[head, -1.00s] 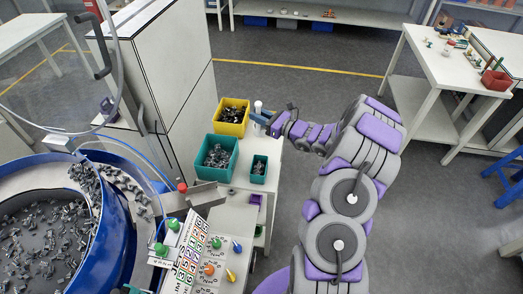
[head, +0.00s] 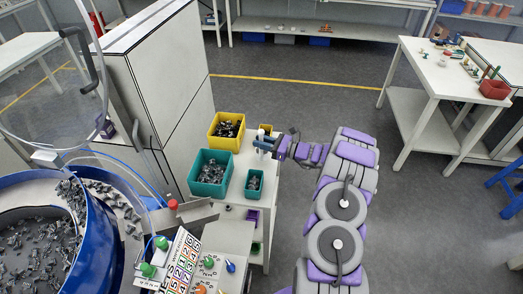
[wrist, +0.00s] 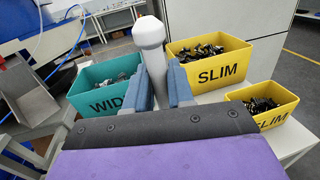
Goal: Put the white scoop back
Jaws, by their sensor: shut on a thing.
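The white scoop (wrist: 150,48) shows in the wrist view as a white, round-topped handle standing upright between the fingers. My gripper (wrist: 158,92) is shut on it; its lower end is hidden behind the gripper. In the head view the scoop (head: 261,135) is a small white shape at the tip of my gripper (head: 266,145), over the far right part of the white bench (head: 229,196). I cannot tell whether the scoop touches the bench.
A yellow SLIM bin (wrist: 213,66) and a teal WIDE bin (wrist: 99,91) of metal parts stand beyond the gripper. A smaller yellow bin (wrist: 268,108) is to its right. A small teal bin (head: 254,183) sits nearer on the bench. The blue-rimmed bowl (head: 88,235) is left.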

